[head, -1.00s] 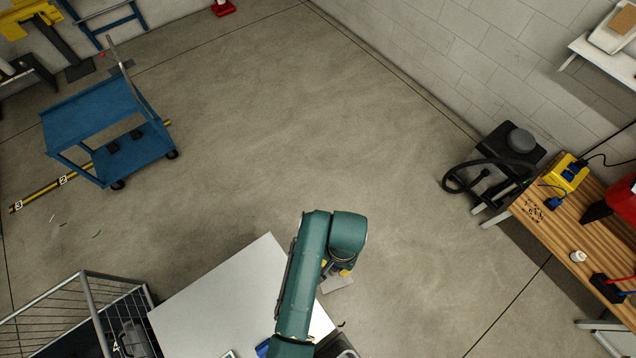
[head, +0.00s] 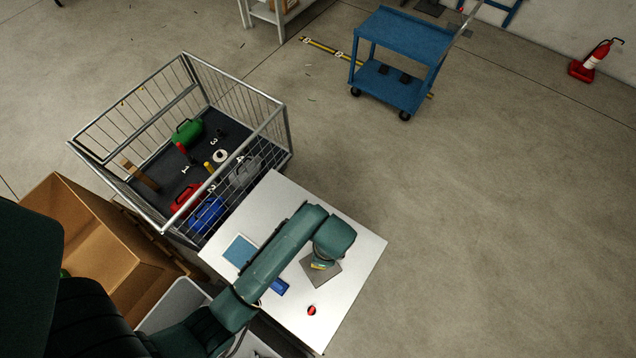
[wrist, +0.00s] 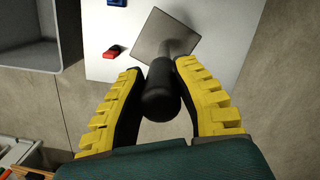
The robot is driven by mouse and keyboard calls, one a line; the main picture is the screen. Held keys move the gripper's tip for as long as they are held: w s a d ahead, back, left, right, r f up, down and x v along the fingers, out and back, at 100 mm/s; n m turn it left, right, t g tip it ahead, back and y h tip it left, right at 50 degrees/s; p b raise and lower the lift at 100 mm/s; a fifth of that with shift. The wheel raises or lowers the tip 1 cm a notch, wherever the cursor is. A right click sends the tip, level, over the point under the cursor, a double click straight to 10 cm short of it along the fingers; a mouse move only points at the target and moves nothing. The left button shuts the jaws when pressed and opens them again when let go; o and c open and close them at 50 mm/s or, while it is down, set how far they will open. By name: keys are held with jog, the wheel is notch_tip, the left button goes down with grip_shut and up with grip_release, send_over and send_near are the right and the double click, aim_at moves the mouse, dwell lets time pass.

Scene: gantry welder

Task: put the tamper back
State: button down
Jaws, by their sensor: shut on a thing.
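The tamper has a grey square plate (head: 325,272) and a black handle (wrist: 160,95). In the wrist view, my gripper (wrist: 158,72) has its yellow ribbed fingers on either side of the handle and is shut on it. The plate (wrist: 165,38) is at the far end of the handle. In the head view, my gripper (head: 320,262) is partly hidden under my wrist, and the plate appears over the white table (head: 355,245). I cannot tell whether the plate touches the table top.
A mesh cage (head: 286,128) with numbered places holds green, red, blue and grey cans. A cardboard box (head: 90,235) stands at the left. A blue tablet-like panel (head: 240,252), a blue item (head: 280,287) and a red-black item (head: 311,310) lie on the table. Open floor lies right.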

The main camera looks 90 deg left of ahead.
jog(key=f, duration=0.3)
jog(key=s+f, duration=0.1)
jog(key=f, duration=0.3)
jog(key=f+b, duration=0.1)
jog(key=f, duration=0.2)
jog(key=shift+s+a+f, duration=0.15)
jog(key=shift+a+f, duration=0.05)
jog(key=shift+f, duration=0.1)
jog(key=c, duration=1)
grip_release()
jog(key=shift+o, duration=0.2)
